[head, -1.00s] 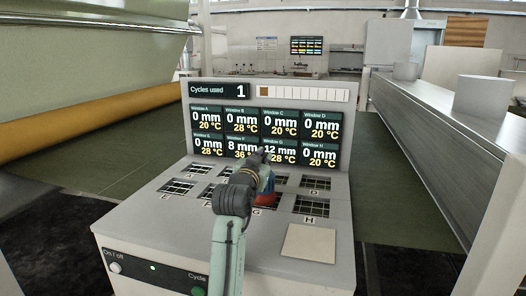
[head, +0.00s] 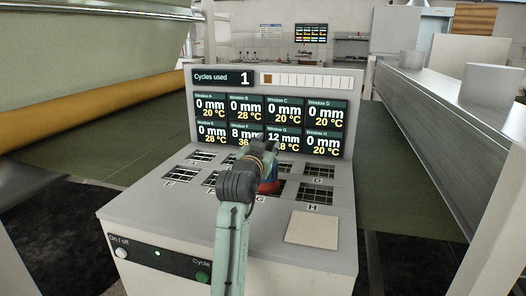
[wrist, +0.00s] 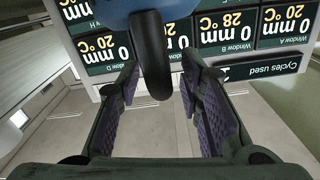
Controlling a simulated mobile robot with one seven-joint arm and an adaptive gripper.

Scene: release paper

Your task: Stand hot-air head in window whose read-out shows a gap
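The hot-air head (head: 269,187) has a red base and a blue body. It stands upright at window G in the front row, partly hidden by my arm. In the wrist view its blue body (wrist: 178,20) and a black rounded part show. My gripper (head: 265,150) is at the top of the head. In the wrist view my gripper (wrist: 162,78) has its fingers apart on either side of the black part, with a gap on the right. The read-out panel (head: 270,93) shows window F at 8 mm and window G at 12 mm; the others show 0 mm.
The console top (head: 150,205) carries two rows of grid windows, with window H (head: 314,194) at front right. A pale square plate (head: 312,231) lies in front of H. The Cycle button (head: 203,277) is on the front. "Cycles used" reads 1.

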